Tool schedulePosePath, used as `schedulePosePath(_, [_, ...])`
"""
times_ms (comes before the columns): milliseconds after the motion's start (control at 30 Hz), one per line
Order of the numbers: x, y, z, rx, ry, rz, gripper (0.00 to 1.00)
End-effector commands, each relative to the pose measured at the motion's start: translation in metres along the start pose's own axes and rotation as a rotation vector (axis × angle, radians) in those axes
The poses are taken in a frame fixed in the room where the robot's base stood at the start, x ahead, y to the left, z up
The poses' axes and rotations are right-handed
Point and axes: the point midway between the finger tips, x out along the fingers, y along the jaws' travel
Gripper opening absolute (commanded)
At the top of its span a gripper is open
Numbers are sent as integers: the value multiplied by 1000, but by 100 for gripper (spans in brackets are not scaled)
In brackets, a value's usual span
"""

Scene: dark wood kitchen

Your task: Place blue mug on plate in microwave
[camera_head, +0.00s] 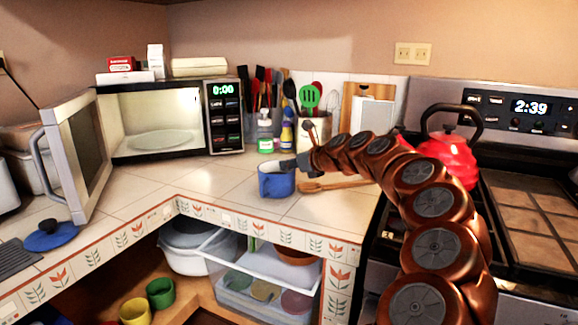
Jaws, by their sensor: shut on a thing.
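The blue mug (277,184) is upright at the counter, in the middle of the view. My gripper (290,165) is shut on its right rear rim; the fingertips are small and partly hidden by the mug. I cannot tell whether the mug's base touches the tiles. The microwave (226,147) stands at the back left with its door (78,150) swung wide open to the left. A pale plate (160,139) lies inside on the cavity floor, and nothing shows on it.
A wooden spoon (335,185) lies right of the mug. Bottles (287,135) and a utensil group stand behind. A red kettle (447,149) sits on the stove at right. A blue lid (51,235) lies below the open door. Counter between mug and microwave is clear.

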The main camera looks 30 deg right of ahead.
Motion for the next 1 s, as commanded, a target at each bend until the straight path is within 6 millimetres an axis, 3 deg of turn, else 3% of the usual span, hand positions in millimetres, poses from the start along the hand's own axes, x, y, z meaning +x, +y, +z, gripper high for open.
schedulePosePath(167, [0,0,-1,1,0,0,0])
schedulePosePath(200, [0,0,-1,0,0,-1,14])
schedulePosePath(433, [1,0,-2,0,0,0,36])
schedulePosePath(800, [-1,0,0,1,0,0,36])
schedulePosePath(1000, [-20,-1,1,2,-1,-1,36])
